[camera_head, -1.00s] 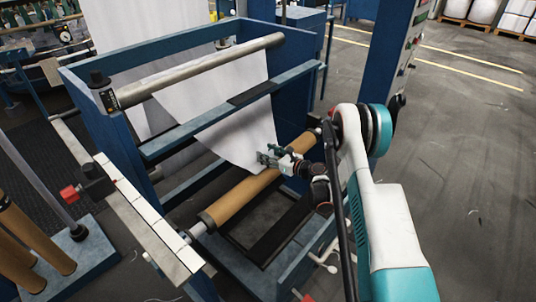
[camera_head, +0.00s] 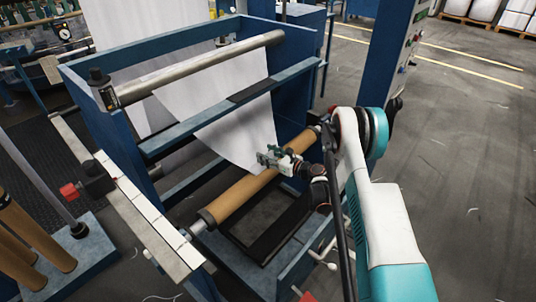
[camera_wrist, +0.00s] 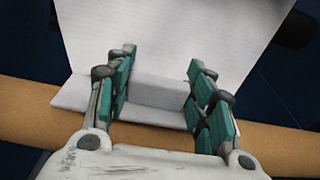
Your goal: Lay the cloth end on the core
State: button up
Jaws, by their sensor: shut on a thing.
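The white cloth (camera_head: 225,115) hangs from the upper roller down to its narrow lower end at the brown core (camera_head: 235,200), a tube across the frame. My gripper (camera_head: 265,157) is at that end, just over the core towards its right part. In the wrist view my gripper (camera_wrist: 161,70) has its green-padded fingers on both sides of a pale raised block on the cloth end (camera_wrist: 158,90), shut on it. The cloth's lower edge lies across the core (camera_wrist: 280,145) in that view. I cannot tell whether cloth and core touch.
The blue loom frame (camera_head: 105,120) surrounds the core, with a metal roller (camera_head: 200,68) above and a blue crossbar (camera_head: 210,120) between. A white-topped rail (camera_head: 140,205) runs along the left. Brown tubes (camera_head: 30,240) stand at the lower left. Open floor lies to the right.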

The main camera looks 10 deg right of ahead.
aim_at(268, 153)
jog(key=shift+f, duration=0.3)
dwell(0.5)
jog(key=o, duration=1.2)
jog(key=shift+o, duration=0.2)
notch_tip(268, 153, up, 10)
jog(key=shift+f, duration=0.1)
